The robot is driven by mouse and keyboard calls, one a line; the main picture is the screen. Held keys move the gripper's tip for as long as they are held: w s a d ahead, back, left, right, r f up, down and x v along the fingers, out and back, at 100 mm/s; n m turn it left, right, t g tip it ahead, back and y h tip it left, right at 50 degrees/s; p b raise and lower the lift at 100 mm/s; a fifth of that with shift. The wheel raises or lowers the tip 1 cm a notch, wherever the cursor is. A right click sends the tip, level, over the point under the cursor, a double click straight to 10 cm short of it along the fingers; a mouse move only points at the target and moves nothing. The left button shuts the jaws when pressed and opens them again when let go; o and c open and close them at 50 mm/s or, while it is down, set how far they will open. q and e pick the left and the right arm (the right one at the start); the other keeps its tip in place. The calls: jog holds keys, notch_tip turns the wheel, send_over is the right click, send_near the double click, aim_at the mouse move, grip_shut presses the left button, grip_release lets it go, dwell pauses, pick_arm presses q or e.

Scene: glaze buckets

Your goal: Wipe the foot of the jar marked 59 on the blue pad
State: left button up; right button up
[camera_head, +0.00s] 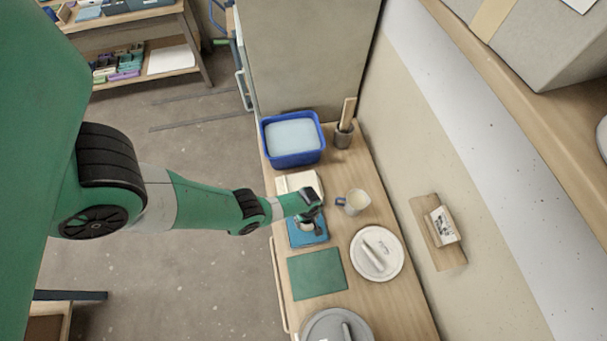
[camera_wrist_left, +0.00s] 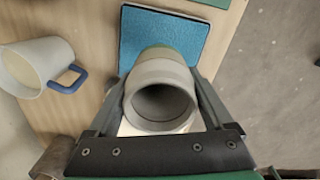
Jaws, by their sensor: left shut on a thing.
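My left gripper (camera_head: 311,215) is shut on a grey jar, with one finger on each side of it. In the left wrist view the jar (camera_wrist_left: 162,92) shows its round open mouth towards the camera. No number can be read on it. The blue pad (camera_head: 308,241) lies on the bench under the gripper. It also shows in the left wrist view (camera_wrist_left: 137,38), beyond the jar. The jar's foot is hidden behind its body, so I cannot tell whether it touches the pad. My right gripper is not in view.
A mug with a blue handle (camera_head: 356,203) stands close to the right of the gripper. A blue tub (camera_head: 318,149), a brush pot (camera_head: 343,138) and a cream block (camera_head: 287,184) lie farther back. A green mat (camera_head: 317,274) and a white round plate (camera_head: 394,262) lie nearer.

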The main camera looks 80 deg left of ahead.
aim_at(308, 223)
pick_arm(q)
jog(key=shift+f+b, duration=2.35)
jog(key=shift+f, duration=0.05)
jog(key=shift+f+b, duration=0.55)
jog(key=shift+b, duration=0.05)
jog(key=shift+w, duration=0.1)
jog(key=shift+w, duration=0.2)
jog(key=shift+w+a+b, duration=0.1)
jog(key=shift+w+b, duration=0.65)
jog(key=shift+w, duration=0.75)
jog(key=shift+s, duration=0.1)
